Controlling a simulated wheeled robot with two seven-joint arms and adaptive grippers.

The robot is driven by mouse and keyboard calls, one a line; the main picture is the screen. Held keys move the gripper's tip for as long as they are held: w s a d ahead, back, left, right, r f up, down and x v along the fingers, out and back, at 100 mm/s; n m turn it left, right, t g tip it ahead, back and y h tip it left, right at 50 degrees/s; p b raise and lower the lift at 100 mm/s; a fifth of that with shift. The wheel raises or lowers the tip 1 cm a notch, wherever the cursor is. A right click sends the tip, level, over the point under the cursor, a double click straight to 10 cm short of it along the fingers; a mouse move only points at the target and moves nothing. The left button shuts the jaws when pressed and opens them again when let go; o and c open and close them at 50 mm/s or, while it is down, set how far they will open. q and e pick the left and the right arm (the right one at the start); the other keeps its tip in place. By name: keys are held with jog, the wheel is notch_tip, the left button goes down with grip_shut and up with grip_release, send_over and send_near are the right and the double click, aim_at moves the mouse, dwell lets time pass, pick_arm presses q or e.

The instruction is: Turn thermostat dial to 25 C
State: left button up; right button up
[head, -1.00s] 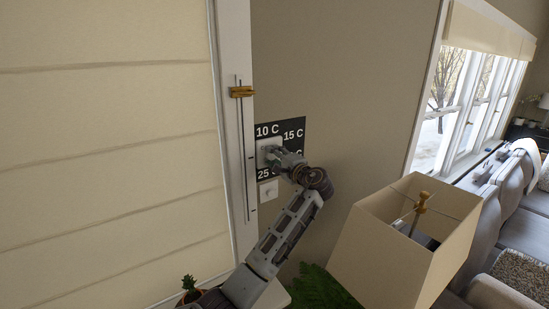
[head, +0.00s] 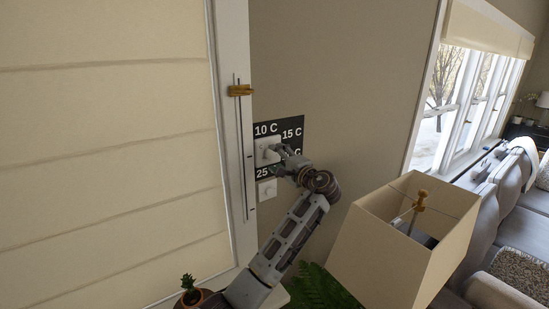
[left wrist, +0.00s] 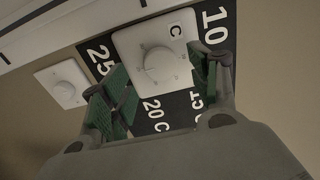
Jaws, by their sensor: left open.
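The thermostat is a white square plate with a round white dial (head: 264,151) on a black panel (head: 292,124) marked 10 C, 15 C, 20 C and 25 C. In the left wrist view the dial (left wrist: 163,63) faces me, with 25 to its left and 10 to its upper right. I cannot tell which mark it points at. My left gripper (head: 283,157) is beside the dial in the head view, covering part of the panel. My right gripper is not in view.
A second white plate with a smaller knob (head: 267,190) is on the wall just below the panel. A white frame with a brass fitting (head: 240,90) stands left. A lampshade (head: 405,240) and a green plant (head: 322,288) are below right; a potted cactus (head: 189,288) is below left.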

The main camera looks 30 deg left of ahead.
pick_arm(q)
jog(key=v, duration=0.9)
jog(key=shift+f, duration=0.15)
